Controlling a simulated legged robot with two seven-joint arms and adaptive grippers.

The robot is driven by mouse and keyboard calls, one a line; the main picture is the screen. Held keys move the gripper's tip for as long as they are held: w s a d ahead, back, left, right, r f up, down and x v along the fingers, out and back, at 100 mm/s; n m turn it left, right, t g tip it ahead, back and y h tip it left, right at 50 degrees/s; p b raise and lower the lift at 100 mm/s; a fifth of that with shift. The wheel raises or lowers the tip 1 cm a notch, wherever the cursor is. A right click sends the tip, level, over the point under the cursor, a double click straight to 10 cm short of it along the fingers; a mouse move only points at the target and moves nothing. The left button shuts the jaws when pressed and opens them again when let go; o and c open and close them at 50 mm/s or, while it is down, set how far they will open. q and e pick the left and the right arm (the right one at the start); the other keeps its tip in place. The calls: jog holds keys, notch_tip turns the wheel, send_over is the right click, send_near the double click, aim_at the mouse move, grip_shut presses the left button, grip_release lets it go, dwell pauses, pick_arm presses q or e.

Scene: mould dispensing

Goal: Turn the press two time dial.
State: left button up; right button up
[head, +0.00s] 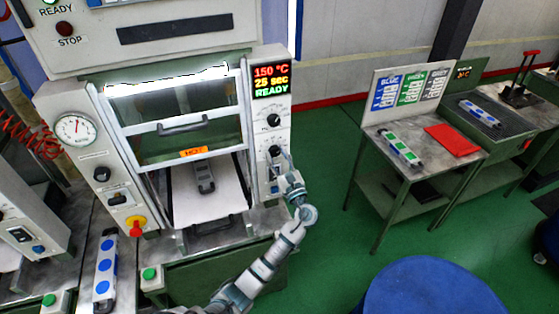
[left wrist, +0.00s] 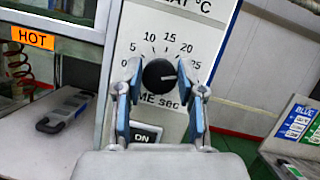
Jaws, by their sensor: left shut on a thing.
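The press has a time dial, a black round knob (left wrist: 160,74) with a scale in seconds around it, on the panel right of the window. Its white mark points to the right side of the scale. My left gripper (left wrist: 166,88) has its two fingers on either side of the knob, shut on it. In the head view the left gripper (head: 280,168) reaches the lower part of this panel and partly covers it. The display (head: 271,80) reads 150 °C, 25 sec, READY. My right gripper is not in view.
Another black dial (head: 273,120) sits above on the panel. A grey mould (head: 204,180) lies in the open press below a HOT label (head: 193,152). An ON switch (left wrist: 146,133) is just below the time dial. A side table (head: 367,142) and blue round seat (head: 425,290) stand right.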

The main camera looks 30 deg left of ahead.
pick_arm(q)
jog(key=shift+a+f+n, duration=0.1)
jog(key=shift+f+n, duration=0.2)
jog(key=shift+n, duration=0.1)
jog(key=shift+n+g, duration=0.3)
jog(key=shift+g, duration=0.1)
jog(key=shift+n+b, duration=0.4)
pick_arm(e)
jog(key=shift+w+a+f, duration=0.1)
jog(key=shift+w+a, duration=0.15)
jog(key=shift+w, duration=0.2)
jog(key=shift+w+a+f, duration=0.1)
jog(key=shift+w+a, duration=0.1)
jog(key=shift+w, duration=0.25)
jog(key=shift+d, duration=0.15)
